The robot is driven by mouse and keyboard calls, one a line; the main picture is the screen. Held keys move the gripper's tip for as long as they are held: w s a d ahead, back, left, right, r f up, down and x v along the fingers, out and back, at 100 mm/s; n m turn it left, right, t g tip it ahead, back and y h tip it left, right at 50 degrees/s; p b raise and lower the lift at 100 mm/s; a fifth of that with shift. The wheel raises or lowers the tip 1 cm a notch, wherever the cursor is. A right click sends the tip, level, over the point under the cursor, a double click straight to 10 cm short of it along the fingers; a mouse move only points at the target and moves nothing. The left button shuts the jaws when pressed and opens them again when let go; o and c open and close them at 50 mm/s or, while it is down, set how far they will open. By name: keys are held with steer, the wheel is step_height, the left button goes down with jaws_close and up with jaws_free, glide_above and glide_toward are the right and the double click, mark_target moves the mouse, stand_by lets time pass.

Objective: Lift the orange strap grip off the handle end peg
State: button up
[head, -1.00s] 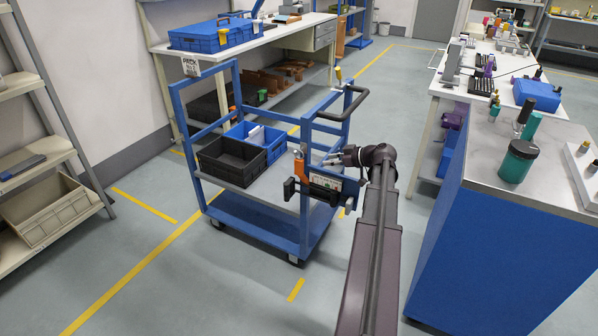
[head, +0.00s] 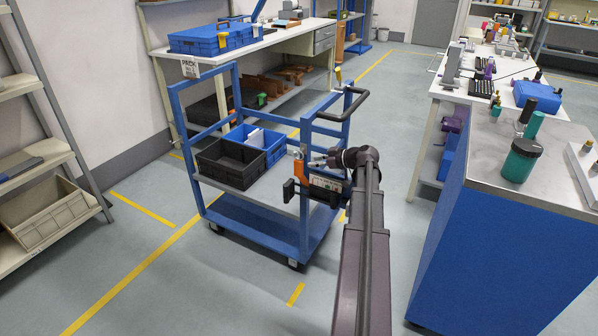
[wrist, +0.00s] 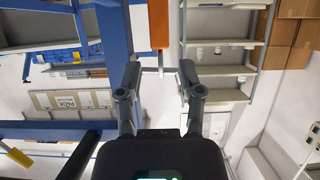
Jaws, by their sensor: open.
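The orange strap grip (head: 301,170) hangs upright at the near right corner of the blue cart (head: 258,222), with a small grey piece at its top. My gripper (head: 317,162) is just to its right in the head view, with its fingers toward it. In the wrist view my gripper (wrist: 158,80) is open, with nothing held between the fingers. The orange strap grip (wrist: 159,24) shows there at the top edge, beyond the fingertips and roughly centred between them. A thin pale bar lies below it. I cannot clearly make out the peg.
A black bin (head: 232,163) and a blue bin (head: 262,141) sit on the cart's upper shelf. A black push handle (head: 345,110) rises behind my wrist. A blue-sided workbench (head: 490,240) stands on the right. Floor is open at the front left.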

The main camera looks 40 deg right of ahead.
mark_target(303, 164)
steer(key=shift+x, duration=1.15)
steer(key=shift+b, duration=0.3)
steer(key=b+x, duration=0.1)
steer(key=x, duration=0.1)
steer(key=b+x, duration=0.1)
steer(key=x, duration=0.1)
steer(key=shift+f, duration=0.3)
steer(key=shift+w+a+f, duration=0.1)
steer(key=shift+w+a, duration=0.1)
steer(key=shift+w, duration=0.3)
steer(key=shift+c, duration=0.2)
jaws_close()
